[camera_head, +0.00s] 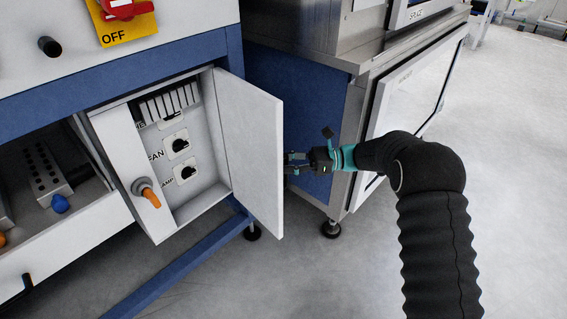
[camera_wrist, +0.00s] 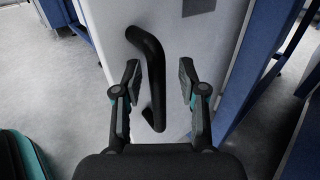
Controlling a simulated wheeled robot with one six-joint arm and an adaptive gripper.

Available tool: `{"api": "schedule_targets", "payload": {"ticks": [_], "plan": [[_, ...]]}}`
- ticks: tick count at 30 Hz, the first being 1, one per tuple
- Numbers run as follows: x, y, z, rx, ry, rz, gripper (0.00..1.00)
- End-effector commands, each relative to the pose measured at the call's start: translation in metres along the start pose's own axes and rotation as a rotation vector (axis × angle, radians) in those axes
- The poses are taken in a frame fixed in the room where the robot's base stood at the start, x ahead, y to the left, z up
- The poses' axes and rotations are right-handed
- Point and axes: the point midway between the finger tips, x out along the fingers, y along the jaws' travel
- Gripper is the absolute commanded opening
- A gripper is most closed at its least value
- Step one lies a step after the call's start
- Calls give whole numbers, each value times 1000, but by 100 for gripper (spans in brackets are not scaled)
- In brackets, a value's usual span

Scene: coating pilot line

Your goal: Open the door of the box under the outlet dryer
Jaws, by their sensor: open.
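The white box (camera_head: 160,224) under the blue frame stands open, and its door (camera_head: 253,150) is swung out to the right. Inside are a row of breakers (camera_head: 170,102) and two black sockets (camera_head: 180,145), with a partly readable "FAN" label. My gripper (camera_head: 297,162) is just right of the door, on its outer side. In the wrist view the door's outer face (camera_wrist: 205,50) carries a bent black handle (camera_wrist: 155,75). My open fingers (camera_wrist: 160,78) stand on either side of the handle. I cannot tell whether they touch it. The handle is hidden in the head view.
A blue-and-steel cabinet (camera_head: 345,135) stands close behind my gripper, leaving a narrow gap to the door. A red switch on a yellow OFF plate (camera_head: 122,30) is above. Grey floor (camera_head: 330,275) is clear in front.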

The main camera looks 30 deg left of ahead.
Motion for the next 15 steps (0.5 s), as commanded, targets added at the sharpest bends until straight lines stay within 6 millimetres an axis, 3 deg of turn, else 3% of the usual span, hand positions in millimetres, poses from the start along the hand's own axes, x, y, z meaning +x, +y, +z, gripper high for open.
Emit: {"api": "schedule_targets", "payload": {"ticks": [7,15], "plan": [[-13,0,-1,1,0,1,41],[-63,0,-1,1,0,0,41]]}}
